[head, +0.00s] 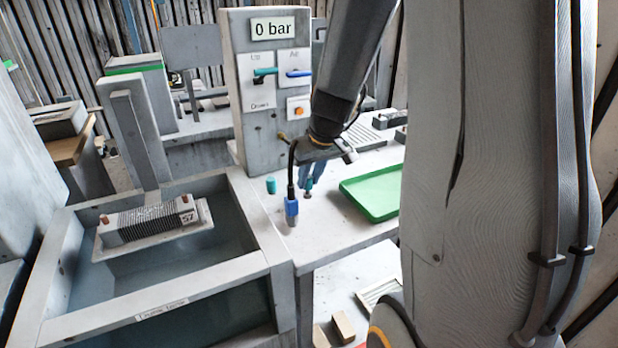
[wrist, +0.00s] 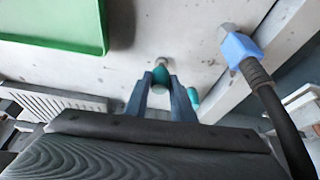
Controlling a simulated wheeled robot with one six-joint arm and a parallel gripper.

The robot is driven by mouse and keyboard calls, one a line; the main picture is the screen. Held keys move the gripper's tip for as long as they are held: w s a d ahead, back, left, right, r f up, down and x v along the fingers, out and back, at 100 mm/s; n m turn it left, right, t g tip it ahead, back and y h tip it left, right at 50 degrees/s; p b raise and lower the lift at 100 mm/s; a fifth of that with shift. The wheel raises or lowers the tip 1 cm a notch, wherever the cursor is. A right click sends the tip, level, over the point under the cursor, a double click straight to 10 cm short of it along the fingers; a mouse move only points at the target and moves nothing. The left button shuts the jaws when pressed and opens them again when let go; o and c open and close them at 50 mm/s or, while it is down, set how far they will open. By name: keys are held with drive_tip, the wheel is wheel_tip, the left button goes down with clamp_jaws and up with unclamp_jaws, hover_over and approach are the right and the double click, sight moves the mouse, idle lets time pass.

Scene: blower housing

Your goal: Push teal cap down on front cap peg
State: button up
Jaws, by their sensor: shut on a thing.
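My gripper (head: 310,178) points down over the bench and is shut on a teal cap (head: 308,183). In the wrist view the fingers (wrist: 161,82) stand on either side of this cap (wrist: 160,76). A short grey peg (head: 308,193) shows directly below the cap, and its tip (wrist: 162,61) also shows in the wrist view. I cannot tell how far the cap sits down on the peg. A second teal cap (head: 271,184) stands to the left, apart from the gripper; it shows partly behind the right finger in the wrist view (wrist: 193,96).
A blue hose connector (head: 291,208) with a black hose stands on the bench close to my gripper. A green tray (head: 372,196) lies to the right. A water tank (head: 150,285) is at the left. A panel (head: 270,95) reading "0 bar" rises behind.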

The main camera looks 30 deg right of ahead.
drive_tip(key=shift+f+b, duration=0.9)
drive_tip(key=shift+b, duration=0.45)
idle(1.0)
drive_tip(key=o, duration=1.1)
drive_tip(key=v, duration=0.7)
drive_tip(key=shift+s+r, duration=0.2)
drive_tip(key=shift+r, duration=0.15)
drive_tip(key=shift+s, duration=0.1)
